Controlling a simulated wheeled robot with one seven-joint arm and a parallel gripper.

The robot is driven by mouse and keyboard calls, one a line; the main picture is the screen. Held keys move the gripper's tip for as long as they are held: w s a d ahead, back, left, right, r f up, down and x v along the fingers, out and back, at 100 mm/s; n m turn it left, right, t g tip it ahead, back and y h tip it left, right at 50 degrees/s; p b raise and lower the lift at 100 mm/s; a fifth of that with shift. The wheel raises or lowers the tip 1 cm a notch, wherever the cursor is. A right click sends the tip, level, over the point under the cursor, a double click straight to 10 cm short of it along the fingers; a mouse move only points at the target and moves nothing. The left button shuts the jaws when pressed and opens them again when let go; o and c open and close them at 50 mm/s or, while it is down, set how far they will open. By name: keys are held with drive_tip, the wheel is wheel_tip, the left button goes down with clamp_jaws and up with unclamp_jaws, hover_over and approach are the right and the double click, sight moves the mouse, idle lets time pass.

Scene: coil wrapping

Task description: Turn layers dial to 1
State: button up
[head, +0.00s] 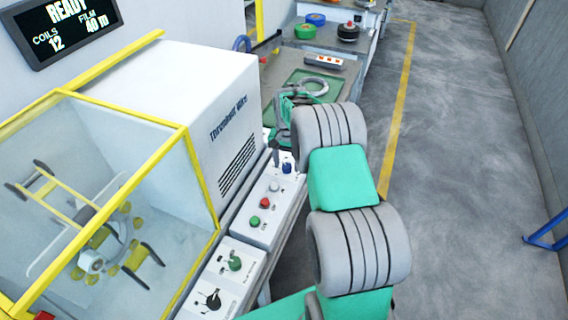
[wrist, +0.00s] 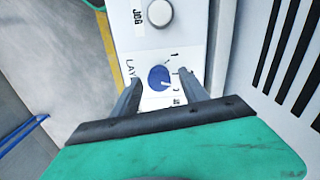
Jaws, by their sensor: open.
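The layers dial is a blue knob (wrist: 159,77) on a white panel (wrist: 190,50) in the wrist view, with "LAY" lettering beside it and number marks around its right side. A small pale mark shows on the knob's lower right; I cannot tell for certain which number it points at. My gripper (wrist: 160,88) is open, with one finger on each side of the knob; I cannot tell whether either touches it. In the head view the blue knob (head: 287,168) is at the far end of the control box, below my gripper (head: 279,150).
A grey-white button (wrist: 159,12) marked "JOG" is just beyond the dial. Red (head: 265,203) and green (head: 254,221) buttons share its box. A second panel (head: 228,272) has green and black knobs. The white machine (head: 215,90) with its yellow-framed enclosure stands close on the left.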

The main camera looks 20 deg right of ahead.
sight(287, 165)
wheel_tip(287, 165, up, 8)
drive_tip(key=shift+f+b, duration=0.1)
drive_tip(key=shift+b, duration=0.75)
